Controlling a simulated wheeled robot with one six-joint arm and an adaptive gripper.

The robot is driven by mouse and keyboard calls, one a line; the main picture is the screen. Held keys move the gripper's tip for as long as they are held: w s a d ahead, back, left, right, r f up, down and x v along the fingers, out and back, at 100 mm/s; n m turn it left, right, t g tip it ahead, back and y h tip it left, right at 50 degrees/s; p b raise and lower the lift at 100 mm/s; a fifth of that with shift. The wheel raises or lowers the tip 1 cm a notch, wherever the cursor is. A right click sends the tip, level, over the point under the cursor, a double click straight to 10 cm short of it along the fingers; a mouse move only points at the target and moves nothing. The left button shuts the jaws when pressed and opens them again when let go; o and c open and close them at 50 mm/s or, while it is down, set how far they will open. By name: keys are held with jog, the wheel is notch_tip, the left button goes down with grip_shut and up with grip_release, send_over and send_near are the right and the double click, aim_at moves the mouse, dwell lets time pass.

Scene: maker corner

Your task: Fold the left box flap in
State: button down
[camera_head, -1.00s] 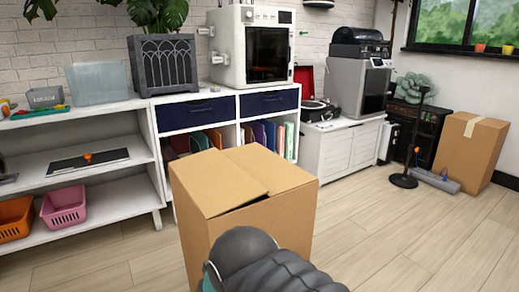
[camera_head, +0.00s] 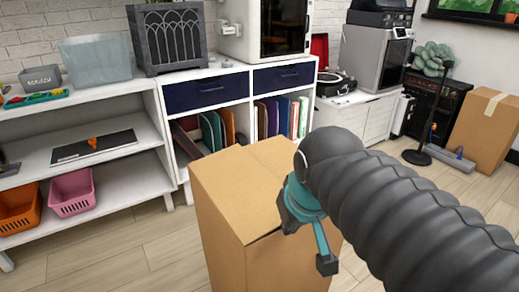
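The cardboard box (camera_head: 225,250) stands on the floor in front of me, partly behind my arm. Its left flap (camera_head: 237,190) lies across the top, close to flat, with a thin dark gap under its front edge. Another flap surface (camera_head: 275,153) shows at the back right of the top. The right part of the box top is hidden by my arm. My gripper (camera_head: 308,243), teal with dark tips, appears over the front right of the box, right of the left flap. I see nothing held in it. Its finger opening and any contact are unclear.
A white shelf unit (camera_head: 110,178) with a pink basket (camera_head: 72,193) and an orange basket (camera_head: 18,210) stands at left. A cabinet with navy drawers (camera_head: 194,92) is behind the box. Another taped box (camera_head: 484,133) stands far right. Floor left of the box is clear.

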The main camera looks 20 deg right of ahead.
jog(key=w+r+n+g, duration=0.1)
jog(key=w+r+g, duration=0.1)
jog(key=w+r, duration=0.6)
jog(key=n+g+h, duration=0.1)
jog(key=n+g, duration=0.1)
jog(key=g, duration=0.1)
send_near(262, 170)
notch_tip(262, 170, down, 7)
jog(key=shift+s+f+b, duration=0.15)
jog(key=shift+b, duration=1.05)
jog(key=shift+d+f, duration=0.15)
jog(key=shift+f, duration=0.35)
jog(key=shift+d+f, duration=0.15)
jog(key=shift+f, duration=0.35)
jog(key=shift+r, duration=0.1)
